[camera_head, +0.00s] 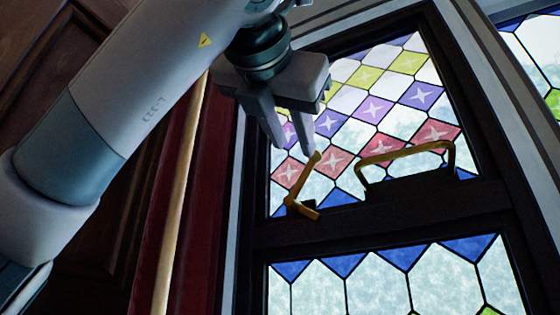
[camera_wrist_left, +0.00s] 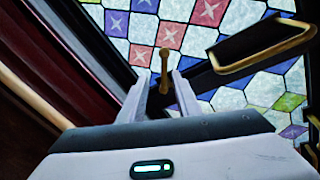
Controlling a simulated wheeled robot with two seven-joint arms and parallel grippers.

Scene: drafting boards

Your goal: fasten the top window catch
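The window catch (camera_head: 300,193) is a small brass lever on the dark crossbar of the stained-glass window, near its left end. Its arm slants up and to the right from the pivot. My left gripper (camera_head: 295,149) is just above it in the head view, fingers pointing down and parted. The right finger's tip overlaps the catch's upper end there; I cannot tell whether they touch. In the left wrist view the catch (camera_wrist_left: 164,62) shows upright between and just beyond the parted fingertips, its lower end between the fingers. My right gripper is not in view.
A brass pull handle (camera_head: 408,151) stands out from the crossbar right of the catch; it also shows in the left wrist view (camera_wrist_left: 262,50). A dark red curtain (camera_head: 190,200) and a pale pole (camera_head: 176,200) are left of the window frame.

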